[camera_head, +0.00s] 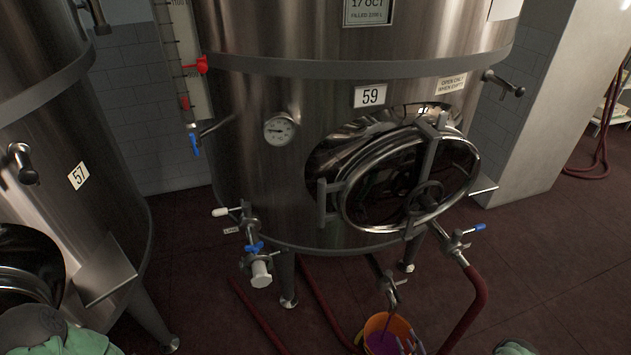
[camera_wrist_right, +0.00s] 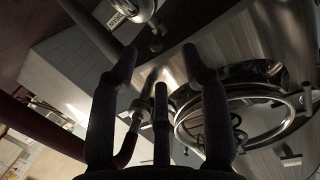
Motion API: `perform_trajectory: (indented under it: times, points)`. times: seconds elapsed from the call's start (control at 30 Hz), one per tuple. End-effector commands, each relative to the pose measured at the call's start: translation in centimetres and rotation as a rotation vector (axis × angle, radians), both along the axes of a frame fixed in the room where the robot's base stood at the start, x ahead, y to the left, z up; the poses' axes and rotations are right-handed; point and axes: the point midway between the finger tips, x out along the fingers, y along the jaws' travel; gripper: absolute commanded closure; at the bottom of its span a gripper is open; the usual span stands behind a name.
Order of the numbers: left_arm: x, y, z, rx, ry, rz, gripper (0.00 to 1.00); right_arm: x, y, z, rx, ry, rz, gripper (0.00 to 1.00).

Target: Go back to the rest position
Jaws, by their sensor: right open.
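My right gripper (camera_wrist_right: 160,68) shows in the right wrist view with its dark fingers spread apart. Nothing is visibly held between them. Beyond the fingers are the steel tank and its round hatch (camera_wrist_right: 238,118), which lies behind and to the right of the right-hand finger. In the head view I cannot make out the right gripper's fingers; only a small green piece shows at the bottom right edge. Green and grey parts, which look like my left arm, show at the bottom left corner. My left gripper is not in view.
Tank 59 (camera_head: 250,100) stands ahead with its hatch (camera_head: 400,185), valves and a red hose (camera_head: 472,305). An orange bucket (camera_head: 372,328) with purple contents is on the floor below. Tank 57 (camera_head: 100,200) stands left. Red floor (camera_head: 570,260) is clear at right.

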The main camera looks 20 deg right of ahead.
Motion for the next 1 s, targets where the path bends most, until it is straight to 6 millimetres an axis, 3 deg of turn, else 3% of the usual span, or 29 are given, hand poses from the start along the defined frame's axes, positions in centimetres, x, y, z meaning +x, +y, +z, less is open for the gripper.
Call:
perform_trajectory:
  times: [0.17,0.27,0.4,0.53,0.67,0.77,0.9,1.0]
  points:
    - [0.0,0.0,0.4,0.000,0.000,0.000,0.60,4.7,2.9,-0.1,0.084,0.108,0.037,0.53]
    - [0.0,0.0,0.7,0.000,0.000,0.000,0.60,7.7,5.9,0.0,0.150,0.206,0.069,0.53]
    - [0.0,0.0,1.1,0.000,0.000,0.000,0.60,10.7,11.4,0.4,0.244,0.375,0.116,0.53]
    - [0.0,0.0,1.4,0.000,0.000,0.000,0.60,11.6,17.1,1.3,0.319,0.543,0.163,0.53]
    - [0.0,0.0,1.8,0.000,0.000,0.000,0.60,10.6,23.1,2.9,0.378,0.724,0.207,0.53]
    - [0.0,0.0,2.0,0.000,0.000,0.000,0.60,8.7,27.5,4.5,0.413,0.871,0.237,0.53]
    - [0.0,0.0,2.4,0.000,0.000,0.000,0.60,4.6,32.7,7.2,0.441,1.071,0.266,0.53]
    - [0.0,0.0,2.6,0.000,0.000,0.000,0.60,1.4,35.3,9.0,0.450,1.192,0.274,0.53]
